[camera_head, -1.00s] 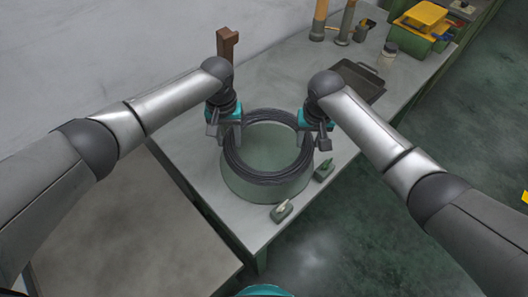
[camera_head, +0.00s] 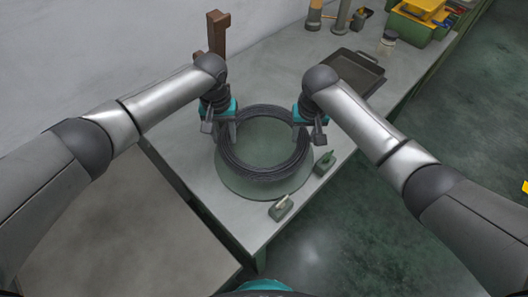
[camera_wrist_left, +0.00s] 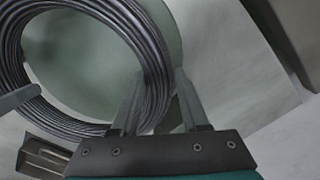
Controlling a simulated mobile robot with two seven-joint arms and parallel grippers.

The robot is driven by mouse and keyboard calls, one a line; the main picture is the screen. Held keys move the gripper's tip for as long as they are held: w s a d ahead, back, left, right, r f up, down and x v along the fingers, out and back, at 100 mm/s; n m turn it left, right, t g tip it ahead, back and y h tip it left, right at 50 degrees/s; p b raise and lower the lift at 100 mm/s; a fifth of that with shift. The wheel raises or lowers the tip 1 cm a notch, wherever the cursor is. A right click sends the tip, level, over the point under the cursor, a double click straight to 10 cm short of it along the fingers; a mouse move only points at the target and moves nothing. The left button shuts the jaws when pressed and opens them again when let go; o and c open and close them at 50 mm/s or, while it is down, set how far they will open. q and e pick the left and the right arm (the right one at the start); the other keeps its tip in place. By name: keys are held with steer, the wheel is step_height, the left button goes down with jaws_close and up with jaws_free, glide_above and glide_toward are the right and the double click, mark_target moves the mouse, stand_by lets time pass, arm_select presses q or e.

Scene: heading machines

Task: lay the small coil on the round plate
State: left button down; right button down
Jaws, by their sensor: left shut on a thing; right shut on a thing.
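The small coil (camera_head: 266,176) is a dark ring of wire, held roughly level over the round plate (camera_head: 252,193). The plate is a pale green disc, showing through the ring and in front of it. Whether the coil touches it is unclear. My left gripper (camera_head: 226,133) is shut on the coil's left side. My right gripper (camera_head: 302,131) is shut on its right side. In the left wrist view, the coil (camera_wrist_left: 153,50) runs between my left fingers (camera_wrist_left: 158,103), with the plate (camera_wrist_left: 90,65) behind it.
Two small green blocks (camera_head: 281,208) (camera_head: 325,163) sit at the plate's front and right. A dark tray (camera_head: 352,72), a jar (camera_head: 388,42) and green and yellow bins (camera_head: 408,28) stand further back right. A brown post (camera_head: 217,33) rises behind my left gripper.

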arm_select(q)
steer(key=shift+a+f, duration=0.1)
steer(key=shift+f, duration=0.1)
arm_select(e)
steer(key=shift+d+f, duration=0.1)
steer(key=shift+f, duration=0.15)
